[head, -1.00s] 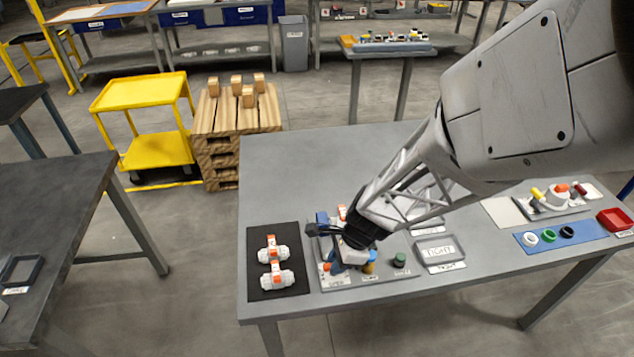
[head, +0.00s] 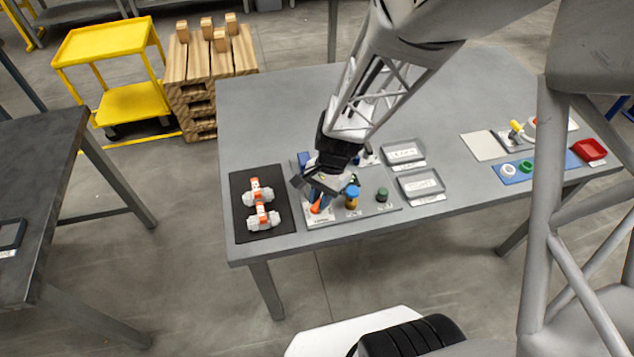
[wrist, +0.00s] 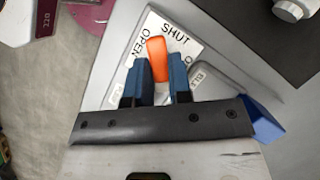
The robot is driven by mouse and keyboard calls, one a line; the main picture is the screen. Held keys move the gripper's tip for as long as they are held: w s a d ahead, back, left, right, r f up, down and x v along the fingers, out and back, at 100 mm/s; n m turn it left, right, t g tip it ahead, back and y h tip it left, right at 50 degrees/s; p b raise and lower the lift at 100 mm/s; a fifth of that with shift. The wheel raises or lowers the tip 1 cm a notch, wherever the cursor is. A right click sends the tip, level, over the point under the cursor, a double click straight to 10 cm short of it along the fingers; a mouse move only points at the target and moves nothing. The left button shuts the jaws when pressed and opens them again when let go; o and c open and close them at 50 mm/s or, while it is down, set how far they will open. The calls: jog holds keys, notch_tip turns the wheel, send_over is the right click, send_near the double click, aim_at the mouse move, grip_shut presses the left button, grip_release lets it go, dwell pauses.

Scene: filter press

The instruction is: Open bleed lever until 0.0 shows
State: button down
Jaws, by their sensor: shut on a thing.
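The orange bleed lever (wrist: 157,60) shows in the wrist view, between the blue fingers of my gripper (wrist: 160,80). A white plate (wrist: 186,45) around it reads SHUT at the top and OPEN at the left; the lever's end points toward the area between these words. In the head view the lever (head: 317,207) shows below my gripper (head: 322,189), at the front left of the grey panel (head: 368,208). My gripper is shut on the lever. No pressure figure can be read in either view, and my gripper hides part of the panel.
A blue-topped yellow part (head: 352,196) and a dark green knob (head: 382,195) stand close to the right of my gripper. A black mat (head: 243,225) with white-and-orange valves lies to the left. Two grey trays (head: 421,184) (head: 403,151) lie to the right. The table's back is clear.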

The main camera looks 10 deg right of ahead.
jog(key=n, duration=0.2)
jog(key=n+g+h, duration=0.1)
jog(key=n, duration=0.1)
jog(key=shift+w+a+n, duration=0.1)
jog(key=shift+a+n, duration=0.05)
jog(key=shift+n, duration=0.15)
jog(key=n+h, duration=0.2)
jog(key=n, duration=0.3)
jog(key=shift+a, duration=0.1)
jog(key=c, duration=1)
grip_release()
jog(key=shift+c, duration=0.2)
jog(key=v, duration=0.7)
jog(key=shift+w+a+r, duration=0.15)
jog(key=shift+w+r, duration=0.15)
jog(key=shift+r, duration=0.1)
